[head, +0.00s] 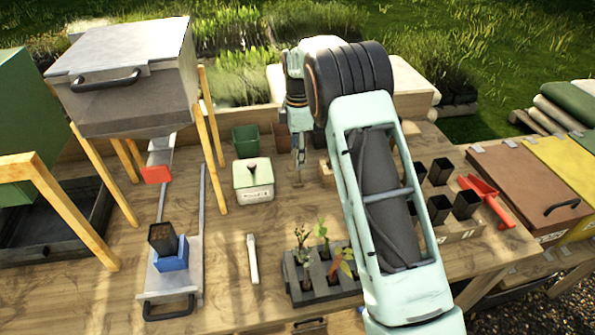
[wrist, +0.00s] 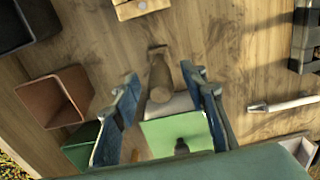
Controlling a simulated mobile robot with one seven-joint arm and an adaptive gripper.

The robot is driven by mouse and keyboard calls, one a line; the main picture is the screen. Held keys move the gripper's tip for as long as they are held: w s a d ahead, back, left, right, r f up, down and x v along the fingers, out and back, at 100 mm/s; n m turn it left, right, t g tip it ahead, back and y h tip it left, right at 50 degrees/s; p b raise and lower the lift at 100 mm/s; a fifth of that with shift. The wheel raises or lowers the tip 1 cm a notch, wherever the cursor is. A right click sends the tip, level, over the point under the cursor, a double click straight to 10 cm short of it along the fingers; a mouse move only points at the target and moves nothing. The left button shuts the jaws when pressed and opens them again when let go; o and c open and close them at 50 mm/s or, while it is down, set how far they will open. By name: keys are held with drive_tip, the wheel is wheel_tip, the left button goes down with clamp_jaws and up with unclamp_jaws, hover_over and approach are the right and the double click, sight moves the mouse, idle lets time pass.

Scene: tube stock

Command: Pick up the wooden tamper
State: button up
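The wooden tamper (wrist: 160,77) is a brown, peg-like piece seen from above in the wrist view, between and beyond my fingertips. My gripper (wrist: 160,74) is open, with a gap showing between each blue finger and the tamper. In the head view my gripper (head: 298,148) points down over the bench, right of the pale green box. The tamper there is mostly hidden by the gripper, and its lower end is hard to make out. I cannot tell its exact height below the fingertips.
The pale green box (head: 253,183) with a dark knob stands close to the left of my gripper. A green pot (head: 246,141) and terracotta pot (wrist: 55,97) are near. A seedling tray (head: 323,286) and white stick (head: 252,258) lie in front. Bare bench shows between them.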

drive_tip(key=shift+c, duration=0.7)
clamp_jaws()
